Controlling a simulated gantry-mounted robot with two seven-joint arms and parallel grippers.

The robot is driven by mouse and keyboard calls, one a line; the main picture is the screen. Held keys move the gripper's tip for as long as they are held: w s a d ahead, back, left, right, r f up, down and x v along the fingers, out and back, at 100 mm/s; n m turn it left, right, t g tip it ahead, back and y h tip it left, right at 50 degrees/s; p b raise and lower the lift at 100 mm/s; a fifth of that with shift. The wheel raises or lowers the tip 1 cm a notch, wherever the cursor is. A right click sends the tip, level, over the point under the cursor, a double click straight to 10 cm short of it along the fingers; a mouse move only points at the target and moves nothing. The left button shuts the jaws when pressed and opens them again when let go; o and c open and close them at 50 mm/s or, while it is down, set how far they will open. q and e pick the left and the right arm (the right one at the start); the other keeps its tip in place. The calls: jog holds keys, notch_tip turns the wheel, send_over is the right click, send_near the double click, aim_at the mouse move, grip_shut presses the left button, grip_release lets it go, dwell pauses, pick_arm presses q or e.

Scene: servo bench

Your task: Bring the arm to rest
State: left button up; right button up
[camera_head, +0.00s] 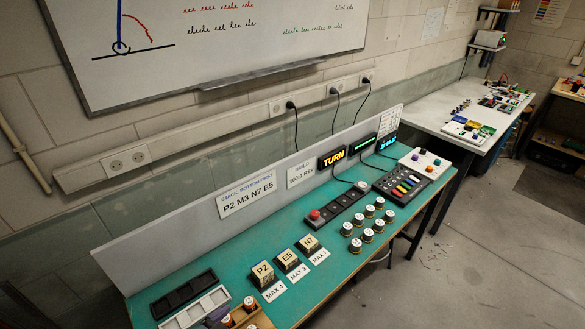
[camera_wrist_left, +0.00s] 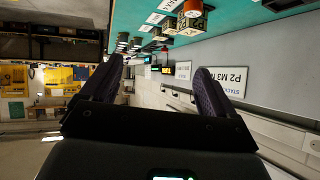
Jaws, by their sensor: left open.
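My left gripper (camera_wrist_left: 160,68) shows in the left wrist view with its two dark fingers spread wide. Nothing is between them. The wrist view is rolled, with the teal bench (camera_wrist_left: 130,12) at the top and beyond the fingertips. The gripper is apart from the bench and its blocks.
Blocks marked P2 (camera_head: 263,272), E5 (camera_head: 288,259) and N7 (camera_head: 309,244) stand on the bench. A red button box (camera_head: 334,209), several round capped pieces (camera_head: 366,235) and a dark tray (camera_head: 184,293) share it. A low back panel (camera_head: 160,229) runs behind.

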pick_arm(q)
jog(key=s+a+f+n+g+y+b, duration=0.1)
jog(key=s+a+f+n+g+y, duration=0.25)
jog(key=s, duration=0.75)
jog(key=s+a+f+n+g+y, duration=0.25)
jog(key=s+a, duration=0.25)
jog(key=s, duration=0.6)
notch_tip(320, 180, down, 10)
jog(key=r+b, duration=0.1)
jog(key=b, duration=0.9)
notch_tip(320, 180, up, 32)
jog(key=p, duration=3.2)
jog(key=shift+w+m+g+h+p, duration=0.3)
jog(key=shift+w+m, duration=0.1)
jog(key=shift+w, duration=0.05)
